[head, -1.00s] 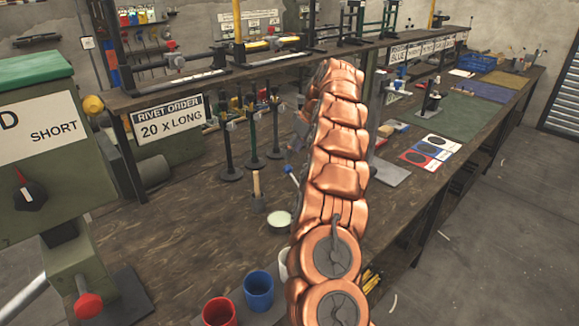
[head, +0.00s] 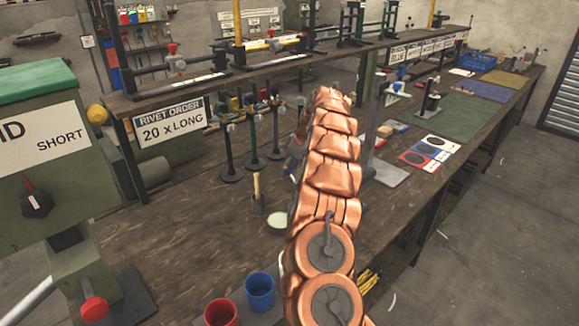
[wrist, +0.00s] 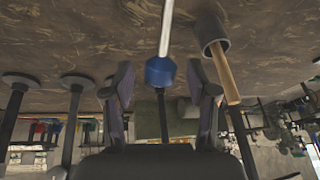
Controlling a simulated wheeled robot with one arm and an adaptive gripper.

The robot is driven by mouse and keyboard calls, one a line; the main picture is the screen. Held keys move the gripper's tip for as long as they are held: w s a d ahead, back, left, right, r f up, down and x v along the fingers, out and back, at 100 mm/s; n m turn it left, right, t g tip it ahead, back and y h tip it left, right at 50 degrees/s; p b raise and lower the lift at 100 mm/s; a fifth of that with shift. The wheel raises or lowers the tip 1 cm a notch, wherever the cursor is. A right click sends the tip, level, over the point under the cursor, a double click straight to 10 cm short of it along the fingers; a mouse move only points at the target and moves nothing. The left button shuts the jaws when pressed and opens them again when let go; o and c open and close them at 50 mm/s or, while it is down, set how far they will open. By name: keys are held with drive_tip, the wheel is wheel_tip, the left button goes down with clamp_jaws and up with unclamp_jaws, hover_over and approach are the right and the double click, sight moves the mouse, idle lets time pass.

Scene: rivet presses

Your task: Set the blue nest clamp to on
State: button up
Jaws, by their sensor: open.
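In the wrist view, which looks upside down, a blue knob (wrist: 160,72) sits on the end of a thin silver rod (wrist: 167,28). It looks like a lever handle; whether it belongs to the blue nest clamp cannot be told, as its base is out of view. My gripper (wrist: 160,80) is open, with one dark finger on each side of the knob and visible gaps on both sides. In the head view my copper arm reaches over the bench and hides most of the gripper and the lever.
A grey cup (wrist: 210,28) with a wooden-handled tool (wrist: 226,75) stands close beside the gripper. Dark stands (head: 252,140) rise behind it. A blue cup (head: 259,292) and red cup (head: 221,313) stand in front. A green machine (head: 40,150) is at left; a shelf (head: 165,92) runs behind.

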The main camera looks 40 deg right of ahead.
drive_tip(key=shift+f, duration=0.1)
drive_tip(key=shift+c, duration=0.3)
clamp_jaws()
idle(0.4)
